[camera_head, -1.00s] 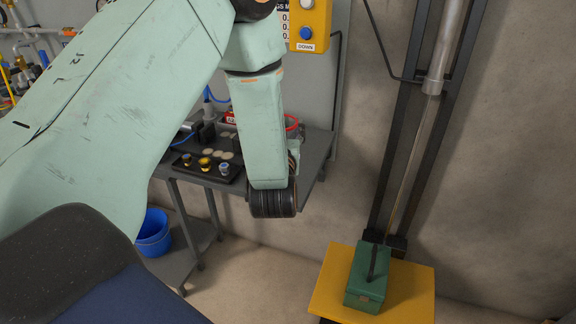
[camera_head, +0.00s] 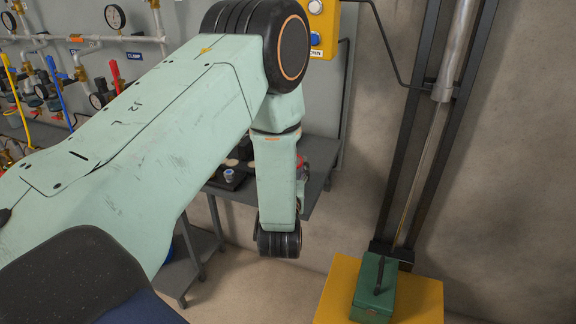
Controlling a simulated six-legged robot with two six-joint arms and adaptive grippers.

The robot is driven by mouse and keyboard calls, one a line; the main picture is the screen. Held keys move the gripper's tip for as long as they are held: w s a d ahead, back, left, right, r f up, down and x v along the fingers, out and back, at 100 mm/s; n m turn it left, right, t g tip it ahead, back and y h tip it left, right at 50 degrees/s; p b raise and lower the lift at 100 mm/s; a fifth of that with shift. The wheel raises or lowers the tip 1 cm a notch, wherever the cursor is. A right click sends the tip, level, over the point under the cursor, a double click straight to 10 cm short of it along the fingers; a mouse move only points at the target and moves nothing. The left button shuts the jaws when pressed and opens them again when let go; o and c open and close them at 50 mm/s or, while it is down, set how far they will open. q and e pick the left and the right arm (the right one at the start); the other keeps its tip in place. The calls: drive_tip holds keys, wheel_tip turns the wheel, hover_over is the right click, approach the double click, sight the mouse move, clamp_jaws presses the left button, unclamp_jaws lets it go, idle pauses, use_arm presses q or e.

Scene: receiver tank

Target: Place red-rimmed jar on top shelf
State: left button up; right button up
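A small red patch (camera_head: 302,171) shows just right of my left forearm, in front of the grey table. It may be part of the red-rimmed jar, but most of it is hidden and I cannot tell. My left arm comes in from the left, bends at a large black joint and hangs down to a black wrist joint. The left gripper's fingers are hidden behind this arm, so I cannot see whether they hold anything. My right gripper is out of view.
A grey table (camera_head: 318,165) stands behind the arm, with a dark tray and a small blue-topped cup (camera_head: 229,175). A yellow platform (camera_head: 418,300) with a green box (camera_head: 374,290) is at lower right, below a vertical rail. Pipes and gauges (camera_head: 115,17) line the left wall.

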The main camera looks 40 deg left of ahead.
use_arm(q)
drive_tip(key=shift+s+f, duration=0.1)
drive_tip(key=shift+f, duration=0.1)
drive_tip(key=o, duration=1)
drive_tip(key=shift+a, duration=0.25)
drive_tip(key=shift+o, duration=1.3)
drive_tip(key=shift+d, duration=0.1)
